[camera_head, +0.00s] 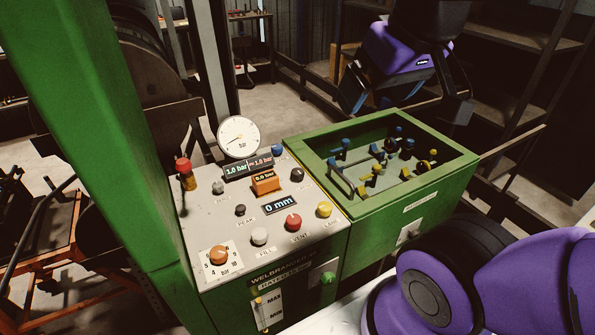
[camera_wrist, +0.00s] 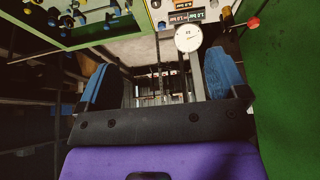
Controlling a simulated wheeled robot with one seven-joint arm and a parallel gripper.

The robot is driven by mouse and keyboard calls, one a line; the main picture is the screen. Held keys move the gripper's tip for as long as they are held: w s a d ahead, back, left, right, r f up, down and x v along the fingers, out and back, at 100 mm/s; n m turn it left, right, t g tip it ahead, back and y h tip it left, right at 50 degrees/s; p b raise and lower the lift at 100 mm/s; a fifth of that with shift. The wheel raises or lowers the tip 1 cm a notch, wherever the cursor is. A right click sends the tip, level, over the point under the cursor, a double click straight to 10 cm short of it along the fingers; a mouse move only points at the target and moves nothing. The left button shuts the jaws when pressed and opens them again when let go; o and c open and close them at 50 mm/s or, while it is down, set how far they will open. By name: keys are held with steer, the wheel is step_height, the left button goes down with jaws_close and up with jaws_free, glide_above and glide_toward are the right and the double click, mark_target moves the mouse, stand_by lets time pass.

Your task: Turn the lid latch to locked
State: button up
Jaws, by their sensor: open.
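The green box (camera_head: 397,222) stands right of the control panel, with its top open and blue and yellow fittings inside. A small pale plate (camera_head: 408,232) with a dark part sits on its front wall; I cannot tell whether it is the lid latch or how it is turned. No lid can be clearly made out. My gripper (camera_head: 368,97) hangs above and behind the box's far edge, apart from it. In the wrist view my gripper (camera_wrist: 162,78) has its blue fingers wide apart with nothing between them.
The control panel (camera_head: 225,232) carries knobs, displays and a round gauge (camera_head: 238,137); the gauge also shows in the wrist view (camera_wrist: 188,38). A green column (camera_head: 100,130) rises at left. Dark shelves (camera_head: 520,75) stand behind at right. A rail runs behind the box.

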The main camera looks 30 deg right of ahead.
steer(key=shift+w, duration=0.15)
steer(key=c, duration=0.3)
steer(key=w+g, duration=0.1)
steer(key=w, duration=0.2)
steer(key=w+f+n, duration=0.1)
steer(key=w, duration=0.3)
steer(key=w+n+g, duration=0.1)
steer(key=w, duration=0.2)
steer(key=shift+w+d+f+g, duration=0.15)
steer(key=shift+d+f+g, duration=0.1)
steer(key=shift+f+g, duration=0.05)
steer(key=shift+c, duration=0.6)
steer(key=n+g+h, duration=0.3)
steer(key=n+g, duration=0.3)
steer(key=n, duration=0.1)
glide_above(297, 170)
steer(key=w+a, duration=0.3)
step_height(297, 170, down, 24)
steer(key=x, duration=1)
steer(key=shift+d+f, duration=0.15)
steer(key=shift+f, duration=0.25)
steer(key=c, duration=0.9)
